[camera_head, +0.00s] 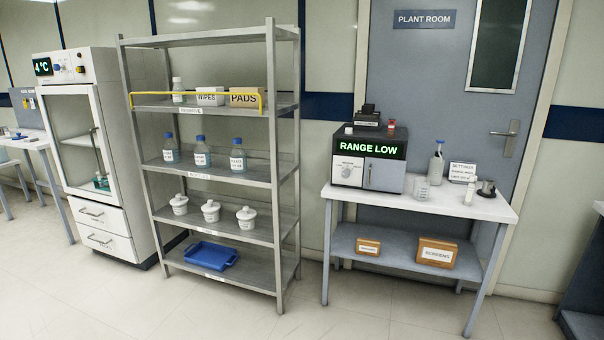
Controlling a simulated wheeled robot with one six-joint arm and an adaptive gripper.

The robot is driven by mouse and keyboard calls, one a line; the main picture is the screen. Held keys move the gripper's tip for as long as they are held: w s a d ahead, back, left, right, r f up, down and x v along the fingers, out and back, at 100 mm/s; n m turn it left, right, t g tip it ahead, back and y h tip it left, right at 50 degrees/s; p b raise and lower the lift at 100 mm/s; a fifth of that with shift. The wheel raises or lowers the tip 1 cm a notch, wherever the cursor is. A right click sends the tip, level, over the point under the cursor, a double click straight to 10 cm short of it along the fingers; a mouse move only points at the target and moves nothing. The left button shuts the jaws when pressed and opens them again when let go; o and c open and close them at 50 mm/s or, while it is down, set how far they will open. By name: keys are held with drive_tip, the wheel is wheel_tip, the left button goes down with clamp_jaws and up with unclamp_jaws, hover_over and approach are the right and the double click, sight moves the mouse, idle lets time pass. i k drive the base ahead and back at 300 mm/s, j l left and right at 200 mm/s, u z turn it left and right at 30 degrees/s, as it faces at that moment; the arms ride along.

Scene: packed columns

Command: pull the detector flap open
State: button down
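The detector (397,134) is a dark box with a green "RANGE LOW" display, standing on the left part of a white-topped table. Its front has a pale panel with a round knob on the left. On the right is a blue-grey flap (386,176) with an upright handle (369,176) near its left edge. The flap looks closed, flush with the front. My gripper is not in view.
The table (470,209) also holds a bottle (436,166), a beaker (421,188), a sign (462,172) and small items. A metal shelf rack (284,170) stands left of it, a door (500,120) behind. The floor (200,310) in front is clear.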

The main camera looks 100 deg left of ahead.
sight(379, 174)
drive_tip(key=u, duration=2.8)
drive_tip(key=i+j, duration=0.15)
drive_tip(key=i, duration=0.3)
drive_tip(key=i+j, duration=0.15)
drive_tip(key=i, duration=0.25)
drive_tip(key=i+j, duration=0.15)
drive_tip(key=i, duration=0.3)
drive_tip(key=i+j, duration=0.15)
drive_tip(key=i, duration=0.25)
drive_tip(key=l+z, duration=0.05)
